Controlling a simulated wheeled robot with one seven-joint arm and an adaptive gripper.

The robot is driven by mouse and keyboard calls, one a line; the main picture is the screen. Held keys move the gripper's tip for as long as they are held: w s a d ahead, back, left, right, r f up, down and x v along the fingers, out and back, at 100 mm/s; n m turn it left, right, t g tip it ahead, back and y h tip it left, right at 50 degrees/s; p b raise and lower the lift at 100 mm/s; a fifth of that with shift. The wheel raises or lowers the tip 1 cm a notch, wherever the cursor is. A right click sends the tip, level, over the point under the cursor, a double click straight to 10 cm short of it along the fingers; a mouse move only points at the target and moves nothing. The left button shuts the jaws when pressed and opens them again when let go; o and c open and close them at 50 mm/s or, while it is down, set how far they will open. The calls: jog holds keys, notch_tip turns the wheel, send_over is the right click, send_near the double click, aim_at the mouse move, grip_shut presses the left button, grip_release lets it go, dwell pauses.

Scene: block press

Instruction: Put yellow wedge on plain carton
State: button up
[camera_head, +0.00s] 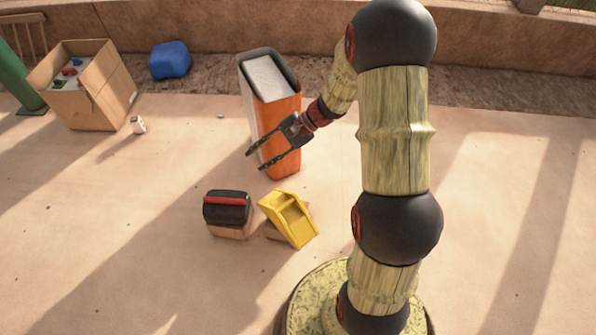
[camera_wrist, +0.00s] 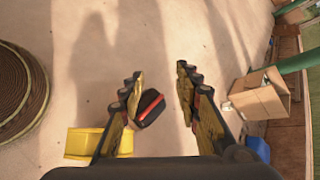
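The yellow wedge (camera_head: 288,220) sits tilted over a low tan carton (camera_head: 271,233) in the head view, hiding most of it. A second tan carton (camera_head: 229,232) stands just left, with a black and red block (camera_head: 227,207) on top. I cannot tell which carton is the plain one. My gripper (camera_head: 255,160) is open and empty, above and behind the wedge, in front of the orange bin. In the wrist view the yellow wedge (camera_wrist: 84,143) is at lower left, partly hidden by a finger. The black and red block (camera_wrist: 149,106) shows between the fingers.
An orange bin (camera_head: 288,128) with a white item stands behind my gripper. An open cardboard box (camera_head: 104,103) with small things is at back left. A white cube (camera_head: 138,125) and a blue lump (camera_head: 169,60) lie near it. Floor at front left is clear.

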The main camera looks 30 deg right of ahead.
jog(key=s+a+r+n+g+h, duration=0.1)
jog(key=s+a+r+n+h, duration=0.15)
jog(key=s+r, duration=0.35)
jog(key=s+a+r+n+g+h, duration=0.1)
jog(key=s+a+r+n+h, duration=0.1)
jog(key=s+r+n, duration=0.4)
jog(key=s+d+r+n+t+h, duration=0.3)
jog(key=s+r+n+t+h, duration=0.1)
jog(key=s+r, duration=0.6)
jog(key=shift+s+d+t+h, duration=0.25)
jog(key=shift+s+t+h, duration=0.05)
jog(key=shift+s+h, duration=0.65)
jog(key=shift+r, duration=0.15)
notch_tip(320, 180, up, 3)
jog(key=p, duration=0.3)
jog(key=shift+r, duration=0.1)
